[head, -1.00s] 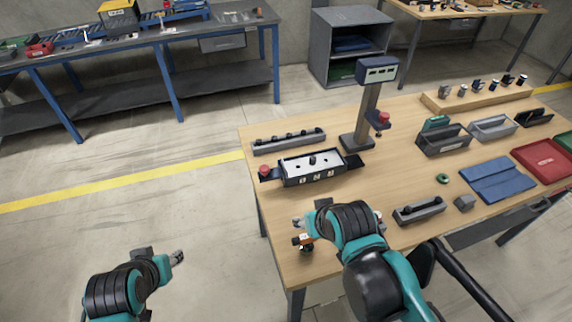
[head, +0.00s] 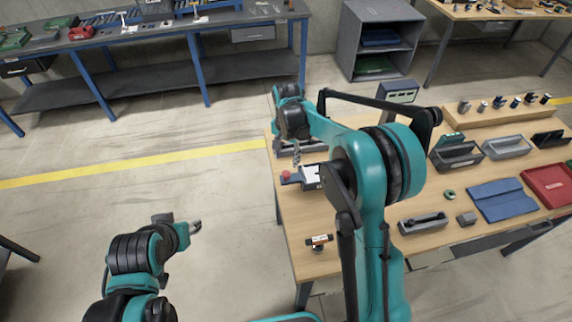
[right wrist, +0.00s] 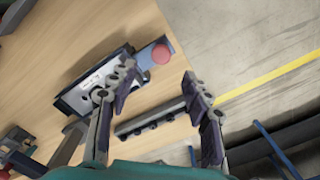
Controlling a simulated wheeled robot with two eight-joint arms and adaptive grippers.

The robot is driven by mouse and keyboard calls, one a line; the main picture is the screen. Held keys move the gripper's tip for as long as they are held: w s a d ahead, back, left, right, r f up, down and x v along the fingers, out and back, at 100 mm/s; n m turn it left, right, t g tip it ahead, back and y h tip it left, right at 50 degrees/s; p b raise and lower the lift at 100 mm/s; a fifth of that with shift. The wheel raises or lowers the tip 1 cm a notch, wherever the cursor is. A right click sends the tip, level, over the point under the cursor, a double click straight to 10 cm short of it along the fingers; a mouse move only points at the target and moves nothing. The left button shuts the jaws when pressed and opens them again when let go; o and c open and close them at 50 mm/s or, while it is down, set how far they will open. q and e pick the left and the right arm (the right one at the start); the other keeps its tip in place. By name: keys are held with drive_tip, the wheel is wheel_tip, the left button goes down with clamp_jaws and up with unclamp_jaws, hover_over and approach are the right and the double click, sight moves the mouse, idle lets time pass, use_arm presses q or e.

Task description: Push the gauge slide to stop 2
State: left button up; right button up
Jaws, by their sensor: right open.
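The gauge (head: 312,174) is a box with a pale top near the table's left edge, with a red knob (head: 286,175) at its left end. My right arm hides much of it. In the right wrist view the gauge (right wrist: 72,103) lies behind the left finger, with the red knob (right wrist: 162,53) clear of the fingers. I cannot make out the slide or which stop it is at. My right gripper (head: 297,158) hangs above the gauge's left part, open, its fingers (right wrist: 161,82) apart and empty. My left gripper (head: 195,227) is off the table; its jaws are too small to judge.
A dark slotted rack (right wrist: 150,120) lies behind the gauge. A small orange-and-black part (head: 319,242) sits at the near left edge. Grey bins (head: 457,157), a blue mat (head: 497,200) and a red tray (head: 548,184) are to the right.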

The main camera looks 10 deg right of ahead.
sight(286, 173)
wheel_tip(286, 173, down, 8)
drive_tip(key=shift+w+a+f+b, duration=0.1)
drive_tip(key=shift+b, duration=0.35)
clamp_jaws()
